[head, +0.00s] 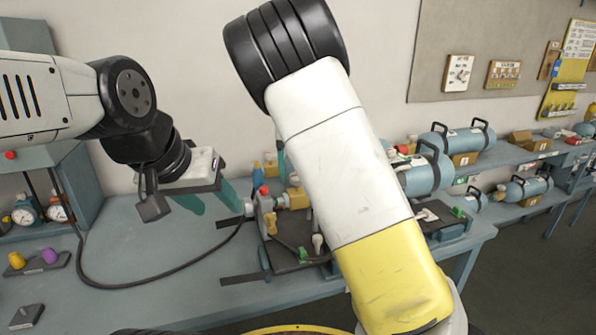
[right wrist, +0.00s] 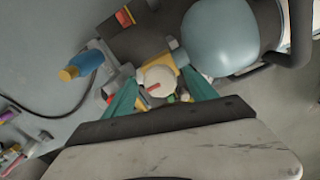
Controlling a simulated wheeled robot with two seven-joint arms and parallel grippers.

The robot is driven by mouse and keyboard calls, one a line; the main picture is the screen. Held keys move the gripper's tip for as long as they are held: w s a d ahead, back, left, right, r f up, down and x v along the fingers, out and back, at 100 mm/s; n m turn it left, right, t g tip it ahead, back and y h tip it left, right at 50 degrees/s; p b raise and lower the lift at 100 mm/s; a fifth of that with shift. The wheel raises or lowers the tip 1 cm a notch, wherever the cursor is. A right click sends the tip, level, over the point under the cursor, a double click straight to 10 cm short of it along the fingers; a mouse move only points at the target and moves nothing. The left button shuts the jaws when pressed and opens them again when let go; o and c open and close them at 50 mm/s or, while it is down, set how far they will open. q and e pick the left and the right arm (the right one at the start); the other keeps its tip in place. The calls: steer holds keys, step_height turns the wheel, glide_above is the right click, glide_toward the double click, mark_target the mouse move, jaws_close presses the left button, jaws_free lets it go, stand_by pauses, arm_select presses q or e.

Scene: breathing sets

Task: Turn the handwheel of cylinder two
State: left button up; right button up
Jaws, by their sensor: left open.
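My left gripper (head: 208,200) hangs over the bench at the left in the head view, open and empty, its teal fingers apart. My right gripper (right wrist: 160,78) is mostly hidden behind my own arm in the head view. In the right wrist view its teal fingers are spread on either side of a white round part (right wrist: 158,82) with a red mark; I cannot tell whether this is a handwheel or a gauge. Contact is not visible. A teal cylinder (right wrist: 220,42) lies just beyond; the head view shows a teal cylinder (head: 425,177) right of my arm. Which is cylinder two is unclear.
A dark fixture (head: 290,262) with small coloured fittings stands on the bench. A blue fitting with an orange end (right wrist: 82,63) is left of the right fingers. A black hose (head: 130,287) curves across the bench.

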step_height(320, 180, up, 8)
steer(key=shift+f, duration=0.1)
stand_by(0.4)
steer(key=s+d+n+y, duration=0.4)
steer(key=s+d+n, duration=0.65)
steer(key=n, duration=0.35)
steer(key=s+d+n+t+h, duration=0.1)
steer(key=s+n+t, duration=0.2)
steer(key=s+n, duration=0.5)
steer(key=s+d+n+t, duration=0.2)
steer(key=s+n, duration=0.5)
steer(key=n, duration=0.7)
steer(key=shift+s+d+t+h, duration=0.3)
steer(key=shift+s+t+h, duration=0.1)
steer(key=shift+t, duration=0.2)
